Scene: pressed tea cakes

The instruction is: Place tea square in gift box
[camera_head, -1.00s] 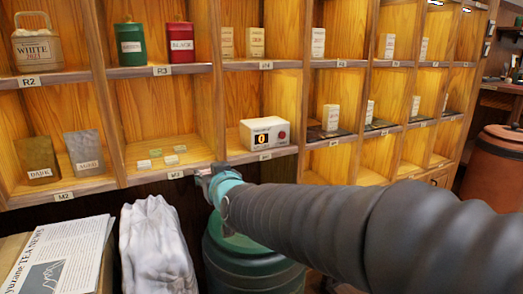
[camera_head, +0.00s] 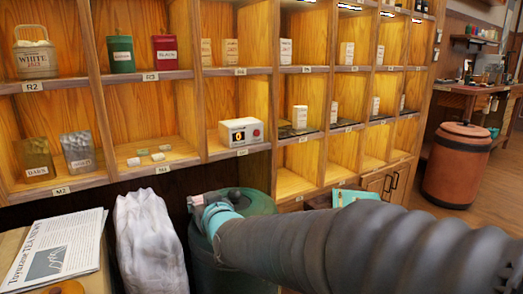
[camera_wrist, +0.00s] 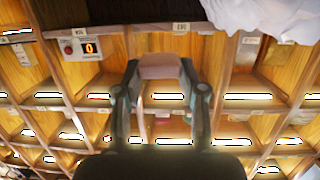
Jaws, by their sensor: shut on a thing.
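My gripper (camera_wrist: 160,75) is shut on a small pinkish-brown block, the tea square (camera_wrist: 160,66), held between its fingertips. In the head view my gripper (camera_head: 196,204) is in front of and below the shelf edge, near the green drum, and the block is only a small pale patch there. Several small pale and greenish pieces (camera_head: 158,157) lie in the shelf compartment labelled M3. I cannot identify a gift box for certain; a teal flat thing (camera_head: 355,196) shows low behind my arm, partly hidden.
A wooden shelf wall (camera_head: 200,72) holds tins and small boxes. A scale (camera_head: 241,132) reading 0 stands right of the pale pieces. A green drum (camera_head: 250,200), a white sack (camera_head: 148,240) and a newspaper (camera_head: 58,245) are in front. A brown barrel (camera_head: 455,165) stands right, with open floor around it.

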